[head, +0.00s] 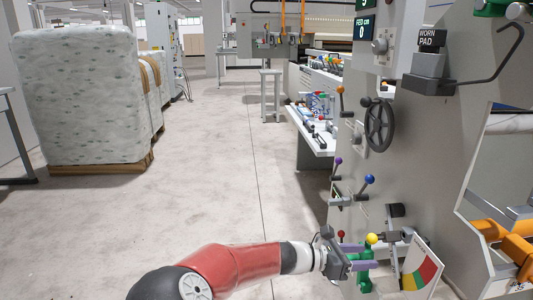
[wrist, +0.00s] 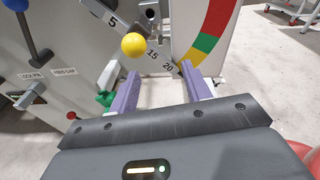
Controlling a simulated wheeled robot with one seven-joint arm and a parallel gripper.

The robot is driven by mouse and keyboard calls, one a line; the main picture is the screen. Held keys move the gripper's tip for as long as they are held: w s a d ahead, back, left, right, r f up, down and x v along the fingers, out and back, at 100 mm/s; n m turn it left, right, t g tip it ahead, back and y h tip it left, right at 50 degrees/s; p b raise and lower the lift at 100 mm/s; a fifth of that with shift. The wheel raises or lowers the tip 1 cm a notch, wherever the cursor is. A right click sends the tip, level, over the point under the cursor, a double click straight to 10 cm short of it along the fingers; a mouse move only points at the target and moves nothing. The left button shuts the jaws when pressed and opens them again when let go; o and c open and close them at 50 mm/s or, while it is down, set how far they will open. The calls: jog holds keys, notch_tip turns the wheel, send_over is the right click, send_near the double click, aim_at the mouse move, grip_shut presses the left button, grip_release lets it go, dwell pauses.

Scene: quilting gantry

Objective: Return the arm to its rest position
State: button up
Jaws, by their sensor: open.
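My gripper (head: 362,257) is at the end of my red arm, low in front of the grey machine panel in the head view. In the wrist view its two purple fingers (wrist: 158,95) stand apart with nothing held between them. A yellow ball knob (wrist: 134,44) on a lever is just beyond the fingertips, and it also shows in the head view (head: 372,239). Whether a finger touches the lever cannot be told.
The machine panel (head: 395,150) carries a black handwheel (head: 379,126), a blue-knobbed lever (head: 369,180), a purple-knobbed lever (head: 338,161) and a hook near the WORN PAD sign (head: 429,38). Wrapped mattresses (head: 80,95) stand on a pallet at left. The floor between (head: 215,165) is clear.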

jog(key=s+f+m+g+y, duration=0.3)
jog(key=s+f+m+y, duration=0.4)
jog(key=s+m+y, duration=0.25)
jog(key=s+a+r+m+t+y, duration=0.6)
jog(key=s+a+r+m, duration=0.4)
jog(key=r, duration=0.4)
jog(key=shift+s+a+m+t+y, duration=0.35)
jog(key=shift+s+a+t, duration=0.3)
jog(key=shift+s, duration=0.35)
